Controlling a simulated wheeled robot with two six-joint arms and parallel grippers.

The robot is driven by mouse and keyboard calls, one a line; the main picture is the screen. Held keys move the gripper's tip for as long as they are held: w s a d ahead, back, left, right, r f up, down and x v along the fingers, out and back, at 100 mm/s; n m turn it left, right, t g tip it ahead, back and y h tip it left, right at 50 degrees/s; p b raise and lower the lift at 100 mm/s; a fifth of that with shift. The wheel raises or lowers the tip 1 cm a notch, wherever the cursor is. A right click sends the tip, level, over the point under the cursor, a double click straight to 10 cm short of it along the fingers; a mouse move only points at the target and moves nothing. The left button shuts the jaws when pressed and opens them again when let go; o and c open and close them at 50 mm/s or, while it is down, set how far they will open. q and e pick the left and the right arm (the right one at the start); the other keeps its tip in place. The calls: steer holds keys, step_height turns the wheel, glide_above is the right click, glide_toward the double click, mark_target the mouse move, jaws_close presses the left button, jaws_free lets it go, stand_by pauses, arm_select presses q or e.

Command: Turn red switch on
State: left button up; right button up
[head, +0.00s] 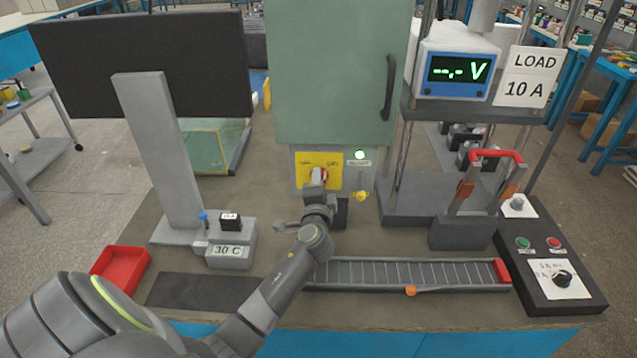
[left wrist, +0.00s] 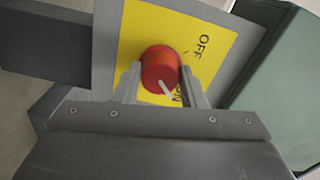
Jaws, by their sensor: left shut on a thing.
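The red switch (left wrist: 160,70) is a round knob with a white pointer line on a yellow plate (left wrist: 135,35). In the left wrist view the plate carries the words OFF and ON, and the pointer slants toward ON. In the head view the switch (head: 320,175) is partly hidden by my gripper, on the panel below a green cabinet. My left gripper (head: 317,188) is shut on the switch; its two fingers (left wrist: 160,88) lie on either side of the knob. My right gripper is not in view.
A green lamp (head: 359,154) is lit right of the plate, above a small yellow-tipped lever (head: 361,196). A grey conveyor (head: 410,273) lies right of my forearm. A red tray (head: 121,270) and a 30 C display (head: 229,251) stand left. A black control box (head: 545,285) is at right.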

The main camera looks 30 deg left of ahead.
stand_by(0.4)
arm_select(q)
steer(key=o, duration=1)
steer(key=shift+f, duration=0.1)
